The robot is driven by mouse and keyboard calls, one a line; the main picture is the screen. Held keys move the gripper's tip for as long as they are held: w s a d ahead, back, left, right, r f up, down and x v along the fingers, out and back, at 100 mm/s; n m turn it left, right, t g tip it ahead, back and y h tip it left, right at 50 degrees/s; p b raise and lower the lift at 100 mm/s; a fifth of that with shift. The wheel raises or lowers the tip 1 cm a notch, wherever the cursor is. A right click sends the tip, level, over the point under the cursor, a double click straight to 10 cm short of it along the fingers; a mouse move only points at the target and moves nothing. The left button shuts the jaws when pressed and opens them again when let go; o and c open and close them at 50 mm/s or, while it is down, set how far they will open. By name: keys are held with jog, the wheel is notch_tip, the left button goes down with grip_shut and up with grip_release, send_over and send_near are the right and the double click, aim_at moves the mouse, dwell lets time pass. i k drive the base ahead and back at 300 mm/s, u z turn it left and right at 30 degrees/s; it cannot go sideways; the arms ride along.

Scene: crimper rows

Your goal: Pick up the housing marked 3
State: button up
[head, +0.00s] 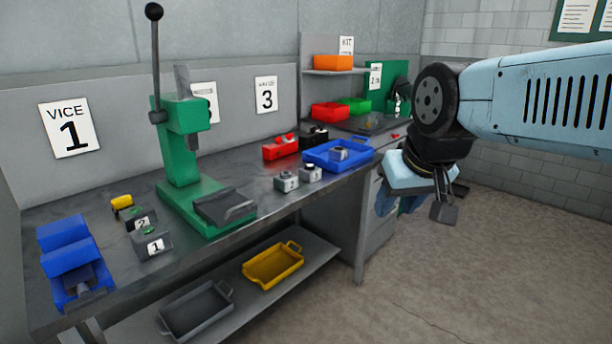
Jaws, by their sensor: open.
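Two small grey housings stand side by side on the bench in front of the blue tray, a left one (287,181) and a right one (311,173). Each seems to carry a pale label, but the marks are too small to read, so I cannot tell which is 3. Two grey blocks nearer the blue vice have labels: one reads 1 (153,245), the other 2 (140,220). My gripper (425,207) is open and empty, pointing down beyond the bench's right end, over the floor, apart from all housings.
The green press (182,155) with its tall lever rises mid-bench. The blue vice (72,258) is at the left end. The blue tray (318,158) holds a grey part. Red vice (280,148) sits behind. A yellow tray (272,268) and grey tray (195,312) lie below. Right floor is clear.

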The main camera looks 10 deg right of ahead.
aim_at(304, 175)
jog(key=u, duration=0.1)
jog(key=i, duration=1)
jog(key=z, duration=0.1)
